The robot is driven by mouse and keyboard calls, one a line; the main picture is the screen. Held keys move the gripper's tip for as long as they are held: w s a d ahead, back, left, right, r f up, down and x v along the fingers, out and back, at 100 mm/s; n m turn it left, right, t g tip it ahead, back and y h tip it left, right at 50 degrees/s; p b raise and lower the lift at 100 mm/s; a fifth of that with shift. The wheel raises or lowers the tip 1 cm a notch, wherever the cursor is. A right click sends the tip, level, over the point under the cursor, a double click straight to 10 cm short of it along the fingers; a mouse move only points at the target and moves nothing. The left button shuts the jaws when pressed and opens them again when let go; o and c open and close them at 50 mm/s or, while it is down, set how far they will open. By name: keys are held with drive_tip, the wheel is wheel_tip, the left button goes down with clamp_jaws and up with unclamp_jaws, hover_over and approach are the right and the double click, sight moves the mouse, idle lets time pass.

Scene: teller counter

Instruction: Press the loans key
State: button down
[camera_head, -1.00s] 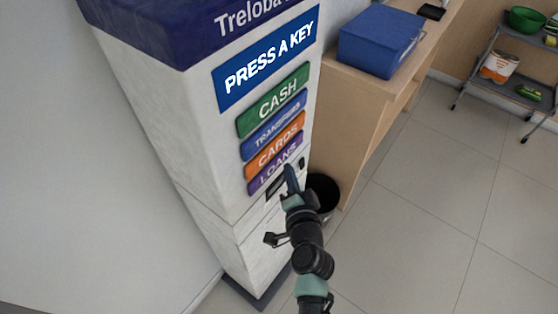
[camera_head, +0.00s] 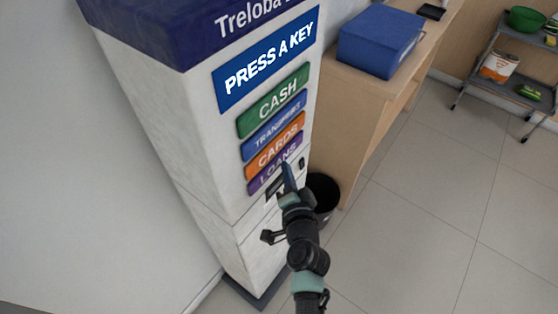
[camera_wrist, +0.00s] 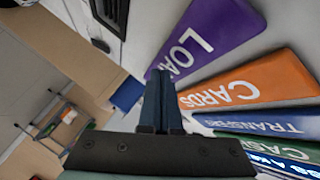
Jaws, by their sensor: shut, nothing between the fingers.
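The purple LOANS key (camera_head: 267,179) is the lowest of the coloured keys on the white kiosk (camera_head: 150,110). In the wrist view the LOANS key (camera_wrist: 212,35) lies just beyond my fingertips. My gripper (camera_head: 287,166) is shut and empty, its tips at the right part of the LOANS key and covering some of its lettering. In the wrist view the gripper's two blue fingers (camera_wrist: 160,75) are together, tips overlapping the key's lower left corner. I cannot tell whether they touch it.
The orange CARDS key (camera_head: 274,146), blue TRANSFERS key (camera_head: 273,127) and green CASH key (camera_head: 273,100) sit above. A slot (camera_head: 274,191) is below. A black bin (camera_head: 323,190) and wooden counter (camera_head: 345,120) with a blue box (camera_head: 380,42) stand to the right.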

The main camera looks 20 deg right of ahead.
drive_tip(key=shift+w+a, duration=0.35)
drive_tip(key=shift+w, duration=0.05)
idle(0.5)
idle(0.4)
drive_tip(key=shift+s+d+b, duration=0.35)
drive_tip(key=shift+s+d, duration=0.2)
drive_tip(key=shift+s, duration=0.15)
drive_tip(key=shift+s+d+b, duration=0.7)
drive_tip(key=shift+s+d, duration=0.1)
drive_tip(key=shift+s, duration=0.2)
drive_tip(key=shift+s+d+b, duration=0.65)
drive_tip(key=shift+s+d, duration=0.1)
drive_tip(key=shift+s, duration=0.25)
